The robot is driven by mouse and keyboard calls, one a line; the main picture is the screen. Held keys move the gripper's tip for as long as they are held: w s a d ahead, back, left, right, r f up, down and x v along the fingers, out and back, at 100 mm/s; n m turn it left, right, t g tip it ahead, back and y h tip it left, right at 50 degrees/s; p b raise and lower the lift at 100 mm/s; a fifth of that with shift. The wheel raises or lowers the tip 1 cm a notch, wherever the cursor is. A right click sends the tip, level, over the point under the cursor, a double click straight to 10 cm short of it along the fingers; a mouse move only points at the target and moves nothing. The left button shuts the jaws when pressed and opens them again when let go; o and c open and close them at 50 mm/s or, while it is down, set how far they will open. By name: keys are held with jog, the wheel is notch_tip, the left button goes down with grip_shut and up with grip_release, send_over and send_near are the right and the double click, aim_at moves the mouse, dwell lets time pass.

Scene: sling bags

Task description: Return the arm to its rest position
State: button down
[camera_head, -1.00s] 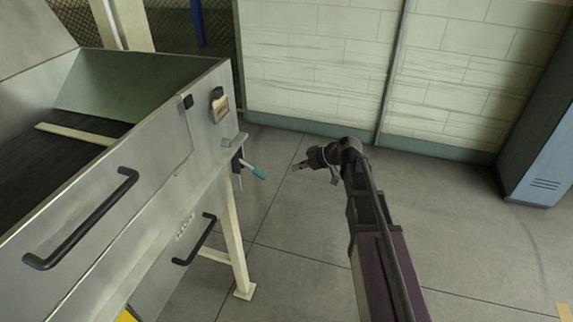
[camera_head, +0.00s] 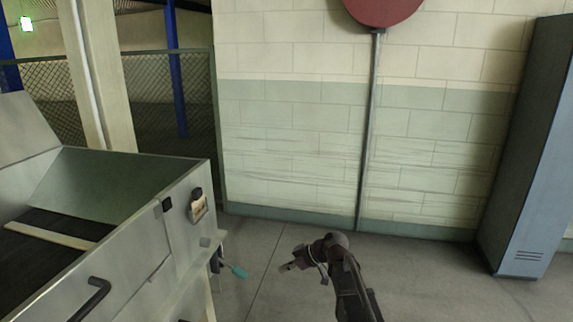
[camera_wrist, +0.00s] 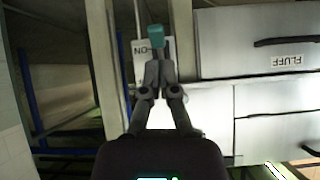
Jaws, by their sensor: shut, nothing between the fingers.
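My gripper (camera_head: 289,267) is at the end of my arm in the lower middle of the head view, over the grey floor. It is to the right of a teal-tipped lever (camera_head: 238,271) on the metal machine, with a gap between them. In the wrist view my gripper (camera_wrist: 161,65) points at the machine, with its fingers together and nothing between them. The teal lever tip (camera_wrist: 156,36) shows just beyond the fingertips in that view.
The metal machine (camera_head: 140,258) with its open-topped bin and black handle stands at the left. A pale block wall (camera_head: 290,150) is behind. A blue-grey locker (camera_head: 530,150) stands at the right. The floor (camera_head: 430,290) between them looks clear.

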jog(key=s+d+m+g+h+p, duration=0.2)
jog(key=s+d+m+h+p, duration=0.3)
jog(key=s+d+m+h, duration=0.5)
jog(key=s+d+m, duration=0.4)
jog(key=s+d, duration=0.3)
jog(key=shift+s+d+f+p, duration=0.3)
jog(key=shift+f+p, duration=0.1)
